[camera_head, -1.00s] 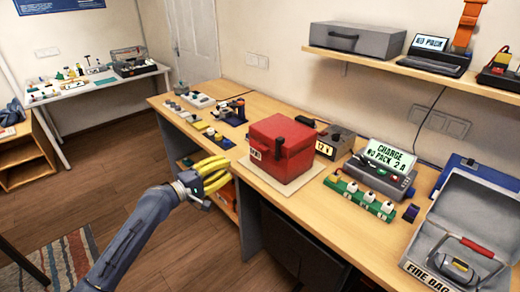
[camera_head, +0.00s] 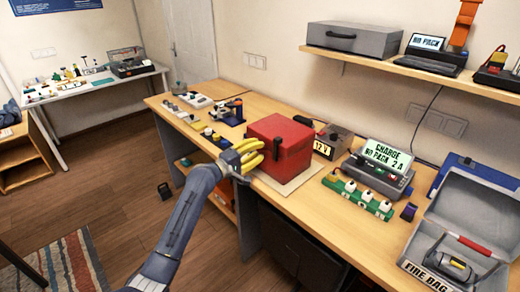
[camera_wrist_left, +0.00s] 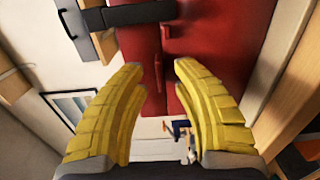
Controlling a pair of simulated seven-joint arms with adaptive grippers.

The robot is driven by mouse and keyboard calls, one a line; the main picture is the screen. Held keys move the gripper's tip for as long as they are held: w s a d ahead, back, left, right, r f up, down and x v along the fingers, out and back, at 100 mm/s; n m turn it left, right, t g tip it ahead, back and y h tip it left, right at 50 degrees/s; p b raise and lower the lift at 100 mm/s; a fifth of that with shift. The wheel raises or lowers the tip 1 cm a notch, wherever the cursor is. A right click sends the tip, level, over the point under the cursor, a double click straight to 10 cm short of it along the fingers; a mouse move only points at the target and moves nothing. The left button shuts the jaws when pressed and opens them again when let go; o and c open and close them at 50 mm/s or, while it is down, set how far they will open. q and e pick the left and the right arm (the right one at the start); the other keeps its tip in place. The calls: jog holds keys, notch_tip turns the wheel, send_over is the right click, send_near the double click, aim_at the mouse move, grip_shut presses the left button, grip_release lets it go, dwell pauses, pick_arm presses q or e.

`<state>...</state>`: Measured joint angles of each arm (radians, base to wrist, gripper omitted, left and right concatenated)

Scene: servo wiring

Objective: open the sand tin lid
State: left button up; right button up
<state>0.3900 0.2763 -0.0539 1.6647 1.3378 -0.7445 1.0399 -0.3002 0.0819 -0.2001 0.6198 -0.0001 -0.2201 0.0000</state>
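The sand tin is a red box (camera_head: 284,140) with its red lid down, standing on a pale board on the workbench in the head view. Contact with the tin cannot be told. My right gripper is not in view.
A 12 V unit (camera_head: 333,142) stands close behind the tin's right side. The charger (camera_head: 380,168) and a green strip with white knobs (camera_head: 357,198) are to the right. An open grey case (camera_head: 470,218) is at far right. Small parts (camera_head: 229,112) lie left of the tin.

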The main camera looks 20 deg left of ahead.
pick_arm(q)
jog(key=shift+x, duration=0.75)
jog(key=shift+c, duration=0.6)
grip_shut()
